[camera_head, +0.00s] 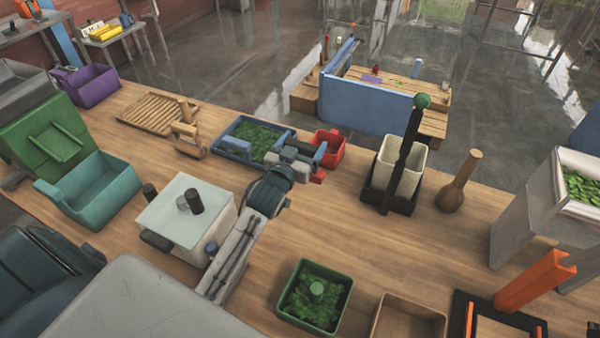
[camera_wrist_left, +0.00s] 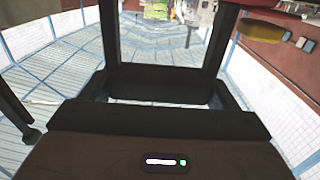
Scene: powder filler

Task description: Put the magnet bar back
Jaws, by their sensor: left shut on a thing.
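My left gripper (camera_head: 308,160) reaches in over the wooden table, at the right end of the blue tray and right in front of the small red box. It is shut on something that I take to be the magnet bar. The gripper hides most of it in the head view, and blue and red pieces show around the fingertips. In the left wrist view a dark crosspiece (camera_wrist_left: 165,84) spans between the two dark uprights; its exact form is hard to tell. My right gripper is not in view.
The blue tray (camera_head: 224,136) holds green granules. The red box (camera_head: 334,148) stands close behind my left gripper. A black holder (camera_head: 397,204) with a white bin (camera_head: 400,165) and a green-knobbed stick stands to the right. The table between them is clear.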

